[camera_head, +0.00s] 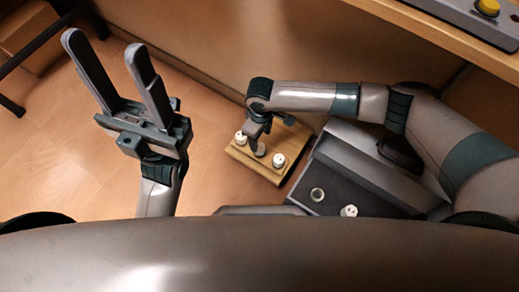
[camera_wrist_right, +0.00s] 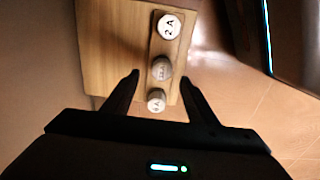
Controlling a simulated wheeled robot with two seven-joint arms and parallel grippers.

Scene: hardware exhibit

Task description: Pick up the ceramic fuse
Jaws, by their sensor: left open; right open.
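Three round fuses stand in a row on a wooden block (camera_head: 238,155): a white one (camera_head: 241,138), a greyer one (camera_head: 260,150) and another white one (camera_head: 279,160). In the right wrist view the far white fuse (camera_wrist_right: 169,27) reads "2 A", the grey middle fuse (camera_wrist_right: 161,68) has a blurred label, and a small white fuse (camera_wrist_right: 156,100) is nearest the wrist. My right gripper (camera_wrist_right: 160,76) is open above the block, its fingers on either side of the row around the middle fuse, holding nothing. My left gripper (camera_head: 104,45) is open and empty, far left of the block.
A dark grey case (camera_head: 330,195) right of the block has a metal ring (camera_head: 317,194) and a white round piece (camera_head: 349,211) in it. A wooden counter (camera_head: 440,35) with a yellow-button box (camera_head: 487,8) is at the upper right. The floor at left is mostly clear.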

